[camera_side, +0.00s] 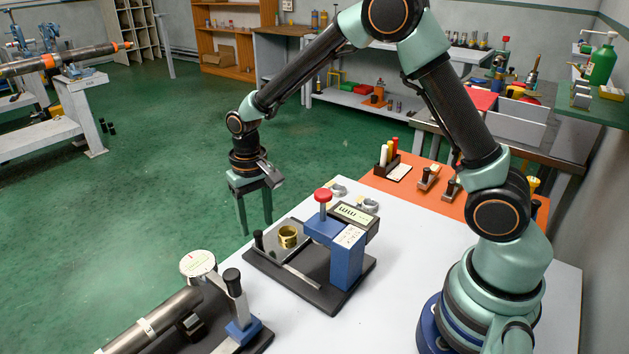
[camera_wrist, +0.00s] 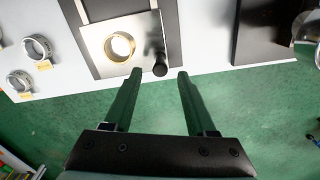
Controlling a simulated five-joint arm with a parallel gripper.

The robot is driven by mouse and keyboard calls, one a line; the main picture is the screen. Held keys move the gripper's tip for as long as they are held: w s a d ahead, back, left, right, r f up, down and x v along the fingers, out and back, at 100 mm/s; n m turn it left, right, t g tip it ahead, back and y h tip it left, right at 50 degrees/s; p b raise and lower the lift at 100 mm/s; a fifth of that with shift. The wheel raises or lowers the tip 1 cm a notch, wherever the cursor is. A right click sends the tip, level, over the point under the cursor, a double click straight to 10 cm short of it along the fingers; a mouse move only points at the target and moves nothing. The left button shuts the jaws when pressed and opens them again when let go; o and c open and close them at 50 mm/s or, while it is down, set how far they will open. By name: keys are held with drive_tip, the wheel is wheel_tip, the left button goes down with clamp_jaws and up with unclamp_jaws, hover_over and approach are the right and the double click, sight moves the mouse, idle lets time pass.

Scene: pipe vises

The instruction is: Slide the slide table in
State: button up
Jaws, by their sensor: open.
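The slide table (camera_side: 294,252) is a silver plate with a brass ring (camera_side: 288,237) on it, on the black base of a blue press-like stand (camera_side: 346,255). It also shows in the wrist view (camera_wrist: 95,45). Its black knob (camera_side: 258,240) stands at the plate's outer end, near the bench edge. My gripper (camera_side: 256,218) is open and empty, pointing down by the bench's far edge close to the knob. In the wrist view, the knob (camera_wrist: 160,66) appears between the tips of my two fingers (camera_wrist: 160,75), touching neither.
A red-topped knob (camera_side: 323,196) and a display box (camera_side: 354,220) top the stand. A pipe vise with a dial (camera_side: 198,263) is at front left. Metal rings (camera_wrist: 38,47) lie beside the base. An orange mat (camera_side: 410,190) holds small racks. Green floor lies beyond the bench edge.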

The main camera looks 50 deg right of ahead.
sight(258, 232)
drive_tip(key=shift+f, duration=1.95)
clamp_jaws()
drive_tip(key=shift+r, duration=0.1)
